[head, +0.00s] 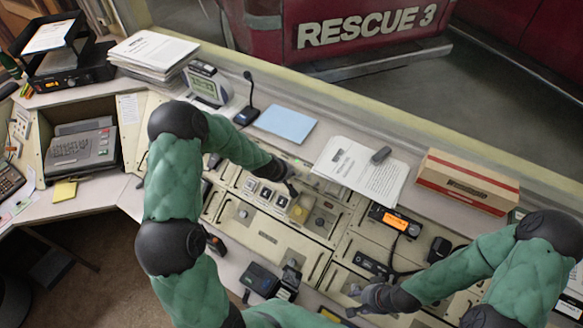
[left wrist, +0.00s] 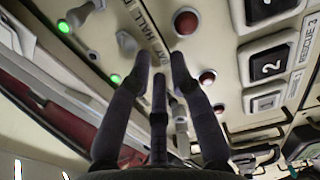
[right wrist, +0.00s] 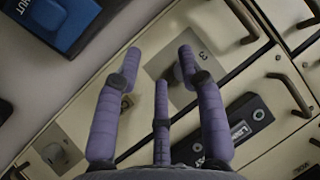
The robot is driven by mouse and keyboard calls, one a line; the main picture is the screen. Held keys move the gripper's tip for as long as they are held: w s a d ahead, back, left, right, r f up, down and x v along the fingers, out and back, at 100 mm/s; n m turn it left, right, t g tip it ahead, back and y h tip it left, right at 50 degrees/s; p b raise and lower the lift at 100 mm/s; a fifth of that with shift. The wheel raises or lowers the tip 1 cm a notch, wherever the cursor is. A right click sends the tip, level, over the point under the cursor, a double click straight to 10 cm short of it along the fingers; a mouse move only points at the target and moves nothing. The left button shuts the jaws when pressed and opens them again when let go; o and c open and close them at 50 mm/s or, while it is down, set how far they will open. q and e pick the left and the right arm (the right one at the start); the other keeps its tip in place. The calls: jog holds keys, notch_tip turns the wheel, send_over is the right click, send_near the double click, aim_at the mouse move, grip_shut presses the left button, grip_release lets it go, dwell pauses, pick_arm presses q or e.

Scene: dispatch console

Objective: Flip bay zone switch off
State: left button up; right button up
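The bay zone switch is probably among the grey toggle switches (left wrist: 127,41) on the cream panel in the left wrist view. Lit green lamps (left wrist: 115,79) and dark red lamps (left wrist: 208,77) sit among them. Lettering like "BAY HALL" (left wrist: 150,38) runs by the fingertips, partly covered. I cannot tell which toggle it names. My left gripper (left wrist: 160,62) is over this panel, its fingers drawn in but still apart, with nothing clearly between them. In the head view it is at the console's back (head: 291,182). My right gripper (right wrist: 159,64) is open over the console's front part.
Numbered square buttons (left wrist: 268,65) lie right of the left fingers. A grey knob plate (right wrist: 183,78) and drawer-like handles (right wrist: 290,95) lie under the right gripper. Papers (head: 360,170), a cardboard box (head: 467,181) and a desk microphone (head: 247,113) stand on the back ledge.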

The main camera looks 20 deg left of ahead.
pick_arm(q)
jog(key=shift+s+f, duration=0.1)
jog(key=shift+s, duration=0.05)
pick_arm(e)
jog(key=shift+f, duration=0.25)
dwell(0.4)
jog(key=shift+r+p, duration=0.65)
jog(key=shift+r, duration=0.15)
pick_arm(q)
jog(key=v, duration=0.6)
pick_arm(e)
jog(key=shift+r, duration=0.1)
